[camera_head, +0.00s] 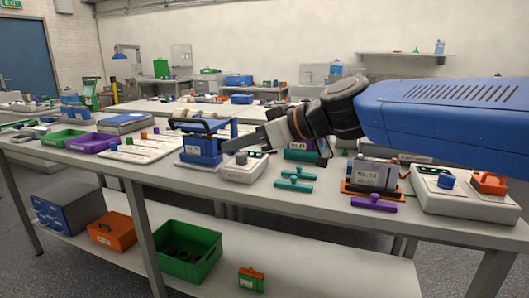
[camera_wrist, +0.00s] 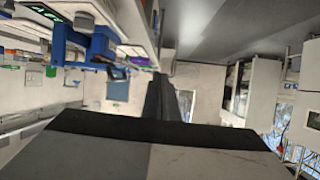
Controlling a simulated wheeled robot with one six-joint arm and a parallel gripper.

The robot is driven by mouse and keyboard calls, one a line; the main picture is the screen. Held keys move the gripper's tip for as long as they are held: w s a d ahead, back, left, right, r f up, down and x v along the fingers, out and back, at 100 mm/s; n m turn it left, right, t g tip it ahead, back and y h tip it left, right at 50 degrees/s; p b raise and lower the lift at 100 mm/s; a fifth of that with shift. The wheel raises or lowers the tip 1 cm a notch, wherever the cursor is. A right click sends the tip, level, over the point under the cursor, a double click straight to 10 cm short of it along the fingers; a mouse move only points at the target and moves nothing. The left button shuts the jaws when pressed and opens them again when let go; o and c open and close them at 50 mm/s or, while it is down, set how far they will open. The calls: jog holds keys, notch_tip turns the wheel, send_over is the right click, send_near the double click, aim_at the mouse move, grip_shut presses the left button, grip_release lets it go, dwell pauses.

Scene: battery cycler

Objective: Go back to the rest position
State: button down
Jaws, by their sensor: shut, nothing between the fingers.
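My arm reaches in from the right in the head view. My gripper (camera_head: 228,147) points left above the bench, its fingers shut and empty. The fingertips overlap the right edge of a blue device with a dark top handle and white label (camera_head: 203,148); I cannot tell from this view whether they touch. In the wrist view the dark shut fingers (camera_wrist: 165,98) stand in the middle, and a blue frame-like device (camera_wrist: 88,42) is at upper left, apart from them.
The bench holds a white unit with a knob (camera_head: 243,168), teal clamps (camera_head: 294,186), a purple clamp (camera_head: 373,203) and a labelled cell block (camera_head: 374,174). A green crate (camera_head: 188,250) sits on the lower shelf.

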jog(key=s+d+f+m+h, duration=0.4)
jog(key=s+d+f, duration=0.2)
jog(key=d+f, duration=0.3)
jog(key=s+d+f+m+h, duration=0.4)
jog(key=s+d+f, duration=0.2)
jog(key=d+f, duration=0.4)
jog(key=s+d+f+m+h, duration=0.4)
jog(key=s+d+f, duration=0.3)
jog(key=d, duration=0.9)
notch_tip(320, 180, down, 3)
jog(key=shift+d+r+m+g, duration=0.1)
jog(key=shift+d+m+g, duration=0.05)
jog(key=shift+m+g, duration=0.2)
